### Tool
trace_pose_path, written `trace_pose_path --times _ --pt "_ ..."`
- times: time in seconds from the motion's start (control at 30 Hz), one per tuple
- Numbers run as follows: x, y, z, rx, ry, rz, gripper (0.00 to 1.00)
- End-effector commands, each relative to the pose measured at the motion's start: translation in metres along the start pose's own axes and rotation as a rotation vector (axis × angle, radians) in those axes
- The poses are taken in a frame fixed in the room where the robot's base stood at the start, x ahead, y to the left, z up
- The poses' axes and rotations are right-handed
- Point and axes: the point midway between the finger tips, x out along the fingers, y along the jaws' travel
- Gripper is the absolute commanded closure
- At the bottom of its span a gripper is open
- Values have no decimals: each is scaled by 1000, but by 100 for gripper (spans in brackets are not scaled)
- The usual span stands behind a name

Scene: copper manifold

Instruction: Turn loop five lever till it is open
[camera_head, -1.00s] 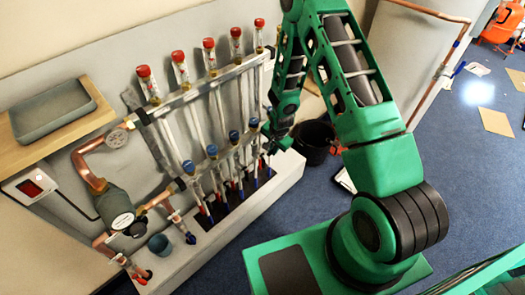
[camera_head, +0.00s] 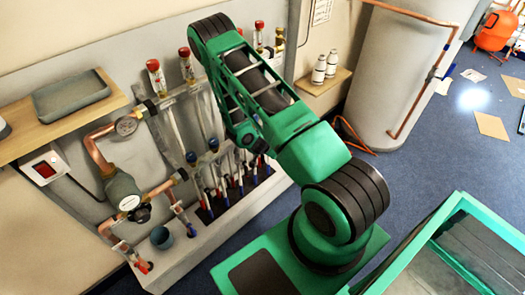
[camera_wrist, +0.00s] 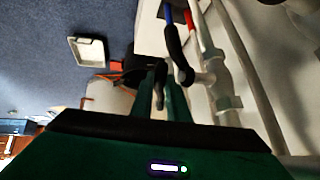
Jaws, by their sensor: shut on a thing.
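The copper manifold shows in the head view with red-capped flow meters (camera_head: 152,66) along its upper bar and blue caps (camera_head: 190,157) on the lower one. My arm covers its middle and right part, so the fifth loop's lever cannot be made out there. In the wrist view, my gripper (camera_wrist: 160,92) is shut on a small dark lever (camera_wrist: 160,80). A black curved handle (camera_wrist: 174,45) beside it runs toward a pale valve body (camera_wrist: 212,72). The lever's exact angle is unclear.
Red and blue pipe ends (camera_head: 230,182) stand close together below the manifold. A gauge (camera_head: 127,125) and pump (camera_head: 122,190) are at its left. A shelf with bottles (camera_head: 319,70) and a white tank (camera_head: 410,70) stand to the right. The blue floor is partly clear.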

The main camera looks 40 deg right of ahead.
Motion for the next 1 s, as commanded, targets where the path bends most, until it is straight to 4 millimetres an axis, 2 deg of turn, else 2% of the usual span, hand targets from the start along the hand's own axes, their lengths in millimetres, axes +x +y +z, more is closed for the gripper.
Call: trace_pose_path --times 0.5,0.53,0.6,0.87,1.0 --pt "4 -2 -2 7 12 -6 100" --pt "4 -2 -2 7 12 -6 78" --pt "4 -1 -3 7 12 -5 67" --pt "4 2 -4 6 14 1 67" --pt "-4 2 -4 6 14 1 67"
